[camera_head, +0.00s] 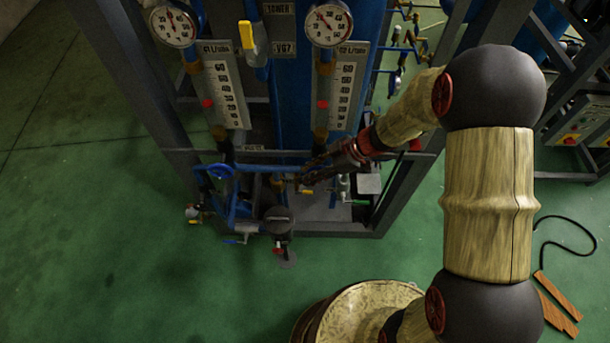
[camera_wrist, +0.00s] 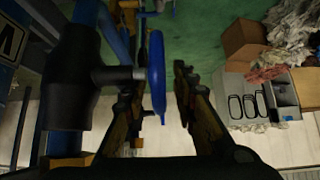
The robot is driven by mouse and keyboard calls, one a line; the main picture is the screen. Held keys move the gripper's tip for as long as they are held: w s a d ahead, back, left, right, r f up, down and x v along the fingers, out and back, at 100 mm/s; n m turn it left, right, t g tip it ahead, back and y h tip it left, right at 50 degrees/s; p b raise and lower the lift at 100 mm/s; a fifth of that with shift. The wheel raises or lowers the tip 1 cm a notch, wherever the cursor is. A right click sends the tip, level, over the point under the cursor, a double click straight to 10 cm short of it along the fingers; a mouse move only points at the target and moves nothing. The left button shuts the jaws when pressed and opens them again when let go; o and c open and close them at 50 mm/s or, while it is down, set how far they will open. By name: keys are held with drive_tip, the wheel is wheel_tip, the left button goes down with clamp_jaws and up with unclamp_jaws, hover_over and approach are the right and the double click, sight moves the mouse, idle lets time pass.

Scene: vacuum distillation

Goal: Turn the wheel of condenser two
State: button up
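A blue hand wheel (camera_wrist: 157,78) shows nearly edge-on in the wrist view, on a dark valve body (camera_wrist: 72,85) with a short grey stem. My gripper (camera_wrist: 154,88) is open, with one finger on each side of the wheel rim. The right finger is clearly apart from the rim; contact on the left is unclear. In the head view my gripper (camera_head: 306,178) reaches in from the right below the right flow meter (camera_head: 343,90). The wheel there is hidden by my gripper. Another blue wheel (camera_head: 220,171) stands below the left flow meter (camera_head: 222,88).
Dark frame posts (camera_head: 405,180) and a lower bar (camera_head: 330,232) surround the valves. Two dial gauges (camera_head: 328,24) sit above. A dark fitting (camera_head: 279,218) stands at the front of the rig. Green floor (camera_head: 110,250) is clear at the left.

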drive_tip(key=shift+x, duration=0.8)
drive_tip(key=c, duration=0.3)
drive_tip(key=c, duration=0.4)
clamp_jaws()
